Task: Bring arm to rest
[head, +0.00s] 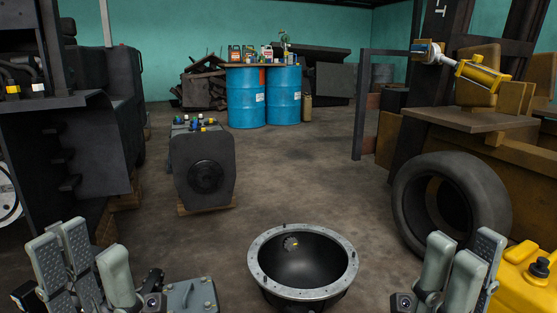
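My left gripper (90,248) is at the bottom left, its grey fingers pointing up. The fingers stand apart with nothing seen between them. My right gripper (464,243) is at the bottom right, also with fingers up and apart, and it looks empty. The lower parts of both grippers and most of both arms are cut off by the picture's bottom edge. Neither gripper is seen holding anything.
A black bowl-shaped housing with a grey rim (262,272) stands between the grippers. A tyre (410,207) and a yellow container (522,285) are near the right gripper. Dark machinery (65,150) rises at left. Blue barrels (246,100) stand far back.

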